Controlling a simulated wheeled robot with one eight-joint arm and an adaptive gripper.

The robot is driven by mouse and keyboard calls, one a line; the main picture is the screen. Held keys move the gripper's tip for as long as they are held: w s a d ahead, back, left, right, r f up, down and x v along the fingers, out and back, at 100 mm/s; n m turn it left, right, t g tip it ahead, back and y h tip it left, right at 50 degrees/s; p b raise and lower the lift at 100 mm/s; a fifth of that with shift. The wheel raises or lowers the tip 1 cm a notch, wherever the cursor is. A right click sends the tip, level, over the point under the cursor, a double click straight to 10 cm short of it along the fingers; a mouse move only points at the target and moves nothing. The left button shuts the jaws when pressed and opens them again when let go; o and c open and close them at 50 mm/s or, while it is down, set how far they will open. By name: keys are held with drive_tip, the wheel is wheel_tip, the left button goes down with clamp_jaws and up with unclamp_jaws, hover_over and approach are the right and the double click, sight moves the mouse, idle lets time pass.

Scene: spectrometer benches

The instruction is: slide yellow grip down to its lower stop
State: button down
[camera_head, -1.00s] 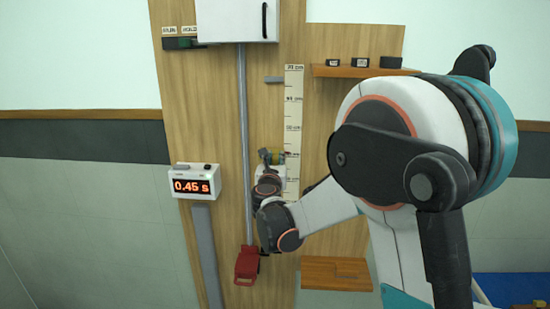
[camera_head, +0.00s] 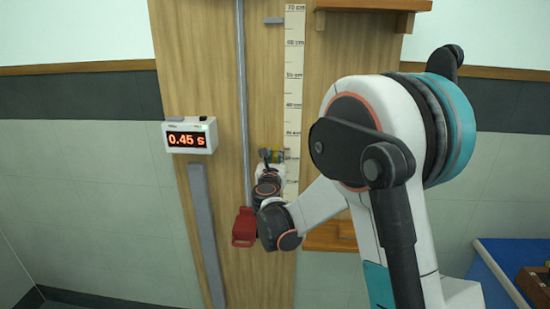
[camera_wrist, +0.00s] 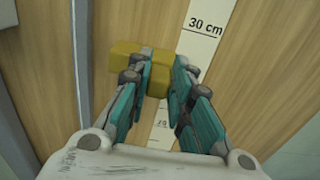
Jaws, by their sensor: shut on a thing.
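The yellow grip (camera_wrist: 125,60) sits on the wooden board beside the scale strip (camera_head: 293,90). In the wrist view it lies below the "30 cm" mark and above a mark that reads about 20. My gripper (camera_wrist: 163,66) is shut on it, with a yellow part between the fingertips and a block out to the left. In the head view my gripper (camera_head: 271,163) and arm hide most of the grip, and only a small yellow bit shows at the fingertips. The lower stop cannot be made out.
A grey vertical rod (camera_head: 243,100) runs left of the scale, with a red block (camera_head: 244,227) near its lower end. A timer (camera_head: 190,137) reading 0.45 s is at the left. A wooden shelf (camera_head: 330,236) is behind my arm at lower right. A grey bar (camera_head: 205,230) slants below the timer.

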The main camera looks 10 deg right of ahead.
drive_tip(key=shift+s+f, duration=0.15)
drive_tip(key=shift+f, duration=0.1)
drive_tip(key=c, duration=1.4)
unclamp_jaws()
drive_tip(key=shift+c, duration=0.2)
drive_tip(key=shift+a, duration=0.1)
drive_tip(key=v, duration=1.2)
drive_tip(key=shift+r, duration=0.1)
